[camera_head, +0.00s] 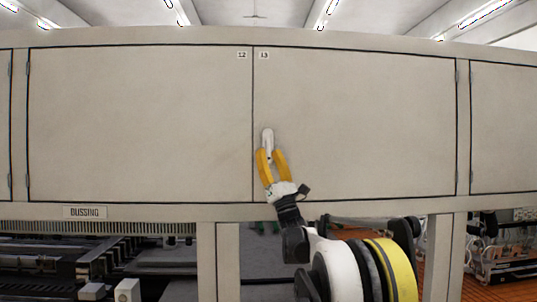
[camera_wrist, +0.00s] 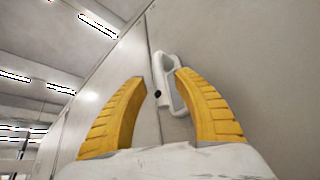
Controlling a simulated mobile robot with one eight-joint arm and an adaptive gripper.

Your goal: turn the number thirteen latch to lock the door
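The number thirteen door (camera_head: 365,125) is a large beige panel, flush with its neighbour, with a small "13" label (camera_head: 264,55) at its top left corner. Its white latch (camera_head: 267,137) sits low near the left edge of the door and points up and down in the head view. In the wrist view the latch (camera_wrist: 166,82) shows as a white loop handle with a dark spot. My gripper (camera_head: 270,153) has yellow fingers and is at the latch from below. In the wrist view the fingers (camera_wrist: 162,80) are apart, with the latch near the right fingertip. Whether they touch is unclear.
The number twelve door (camera_head: 140,125) is to the left, across a narrow seam. A beige rail with a "BUSSING" sign (camera_head: 85,212) runs below the doors. Dark machinery (camera_head: 90,265) stands under it at the left, and more equipment (camera_head: 505,255) at the right.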

